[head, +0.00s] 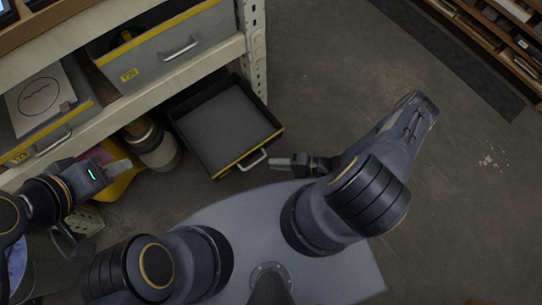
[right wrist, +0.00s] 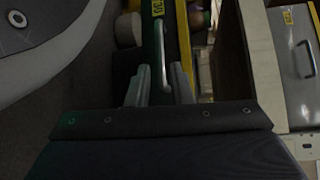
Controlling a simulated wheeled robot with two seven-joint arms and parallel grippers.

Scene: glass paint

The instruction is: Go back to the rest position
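My right gripper (head: 272,162) is just right of the front handle (head: 253,160) of a pulled-out, empty-looking drawer (head: 276,130). In the right wrist view its two fingers (right wrist: 159,88) are apart, with the drawer handle (right wrist: 163,45) in line with the gap between them. I see nothing gripped, but cannot tell whether a finger touches the handle. My left gripper (head: 128,163) is at the left, over a yellow item and beside a round container. Its fingers overlap in the head view, so their opening is unclear.
A shelf unit (head: 255,50) stands at the upper left, with closed grey drawers (head: 165,62) on its upper level. The round container (head: 153,147) stands left of the open drawer, near the yellow item (head: 117,187). Floor (head: 330,90) is clear to the right.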

